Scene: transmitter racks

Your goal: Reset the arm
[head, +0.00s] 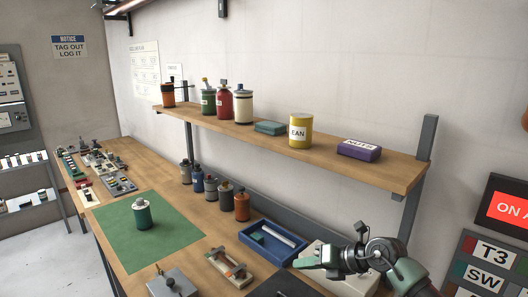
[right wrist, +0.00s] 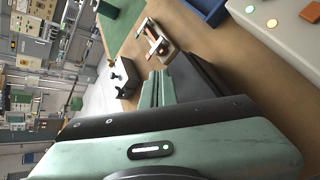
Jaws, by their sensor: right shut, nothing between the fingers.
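My right arm comes in at the lower right of the head view. Its right gripper (head: 308,263) is shut and empty, over the front right part of the workbench. In the right wrist view the shut fingers of the right gripper (right wrist: 158,88) show in the middle, with nothing between them. My left gripper is not in view. The workbench (head: 195,215) runs along the wall under the arm.
A blue tray (head: 262,254) lies just left of the right gripper. A green mat (head: 120,240) carries a green canister (head: 142,214). The shelf (head: 330,160) with several cans is above the bench. A lit red sign (head: 510,205) is at the right.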

